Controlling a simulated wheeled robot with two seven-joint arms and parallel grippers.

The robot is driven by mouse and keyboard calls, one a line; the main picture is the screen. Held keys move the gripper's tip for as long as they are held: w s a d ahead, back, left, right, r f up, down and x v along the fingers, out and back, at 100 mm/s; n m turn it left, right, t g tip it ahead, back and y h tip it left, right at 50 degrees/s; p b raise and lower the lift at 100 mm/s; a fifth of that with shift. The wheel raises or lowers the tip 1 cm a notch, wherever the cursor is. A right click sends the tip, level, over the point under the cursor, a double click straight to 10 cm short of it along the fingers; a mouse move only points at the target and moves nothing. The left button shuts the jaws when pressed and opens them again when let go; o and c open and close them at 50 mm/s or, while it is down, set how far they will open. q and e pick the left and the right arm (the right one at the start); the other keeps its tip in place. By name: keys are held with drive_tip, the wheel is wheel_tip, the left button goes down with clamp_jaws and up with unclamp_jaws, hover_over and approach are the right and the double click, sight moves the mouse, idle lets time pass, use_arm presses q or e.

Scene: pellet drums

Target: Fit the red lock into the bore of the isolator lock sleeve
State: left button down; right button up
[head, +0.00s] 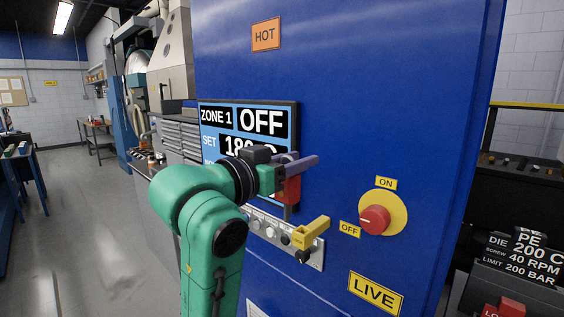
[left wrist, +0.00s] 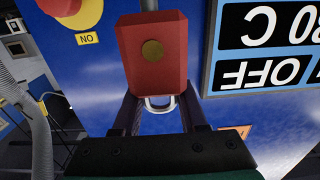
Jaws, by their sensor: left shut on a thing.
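My left gripper (head: 308,162) is shut on the red lock (head: 291,189), held in front of the blue cabinet near the display. In the left wrist view the red lock (left wrist: 152,75) shows a round brass spot on its face. My right gripper is in neither view.
A red rotary knob (head: 374,220) on a yellow plate sits to the right, between ON and OFF labels. The display (head: 270,118) is behind my gripper. A grey button panel (head: 268,228) lies below. Open floor (head: 80,220) is at the left.

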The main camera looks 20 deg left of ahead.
use_arm(q)
drive_tip(key=w+f, duration=0.1)
drive_tip(key=w+d+f, duration=0.1)
drive_tip(key=w, duration=0.1)
drive_tip(key=w+d+f+b, duration=0.1)
drive_tip(key=shift+w, duration=0.35)
drive_tip(key=shift+p, duration=0.3)
idle(0.9)
drive_tip(key=shift+f+b, duration=1.85)
drive_tip(key=shift+f, duration=0.6)
drive_tip(key=shift+c, duration=1.8)
unclamp_jaws()
